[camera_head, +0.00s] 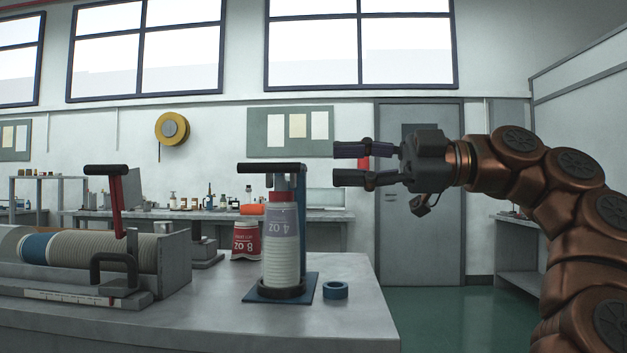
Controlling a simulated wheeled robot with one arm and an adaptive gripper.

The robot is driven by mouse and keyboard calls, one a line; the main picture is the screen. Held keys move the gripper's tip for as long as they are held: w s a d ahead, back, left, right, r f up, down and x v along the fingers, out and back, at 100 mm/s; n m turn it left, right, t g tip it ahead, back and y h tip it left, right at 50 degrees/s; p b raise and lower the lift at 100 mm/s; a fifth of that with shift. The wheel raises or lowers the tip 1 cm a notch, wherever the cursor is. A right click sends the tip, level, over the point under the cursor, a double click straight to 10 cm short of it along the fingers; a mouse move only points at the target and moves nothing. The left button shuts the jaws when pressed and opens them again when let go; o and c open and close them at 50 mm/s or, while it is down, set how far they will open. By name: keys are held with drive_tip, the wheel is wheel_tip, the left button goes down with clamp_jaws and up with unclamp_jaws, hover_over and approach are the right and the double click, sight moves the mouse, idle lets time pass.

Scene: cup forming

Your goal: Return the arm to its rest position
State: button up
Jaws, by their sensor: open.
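My gripper (338,163) is at the right of centre, raised above the right edge of the workbench. Its two dark fingers point left and are apart, with nothing between them. My copper-coloured arm comes in from the right side of the view. To the left of the fingertips stands a blue-based press (299,225) with a black top handle (271,168). A stack of cups (283,252) with a grey band marked "4 OZ" stands upright in a dark ring on its base. The fingertips are apart from the press.
The workbench (250,332) also holds a red "8 OZ" cup (246,241), a blue tape roll (335,290) and, at left, a horizontal machine with a long ribbed cup stack (90,250) and a red lever (116,205). Floor (440,310) right of the bench is clear before a grey door (445,230).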

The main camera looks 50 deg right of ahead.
drive_tip(key=w+a+r+m+g+h+p, duration=0.1)
drive_tip(key=w+a+m+g+h+p, duration=0.25)
drive_tip(key=a+p, duration=0.8)
drive_tip(key=w+a+m+g+h+p, duration=0.15)
drive_tip(key=w+a+g+p, duration=0.6)
drive_tip(key=a, duration=0.75)
drive_tip(key=s+a+f+m+g+h+p, duration=0.1)
drive_tip(key=s+f+m+h+p, duration=0.15)
drive_tip(key=f+p, duration=0.3)
drive_tip(key=s+a+f+m+h+p, duration=0.1)
drive_tip(key=s+f+m+p, duration=0.1)
drive_tip(key=f+m+p, duration=0.3)
drive_tip(key=s+d+f+m+g+h+p, duration=0.2)
drive_tip(key=s+d+f+m+g+p, duration=0.2)
drive_tip(key=s+f+p, duration=0.3)
drive_tip(key=s+p, duration=0.3)
drive_tip(key=s, duration=0.1)
drive_tip(key=shift+d+g, duration=0.3)
drive_tip(key=shift+s, duration=0.1)
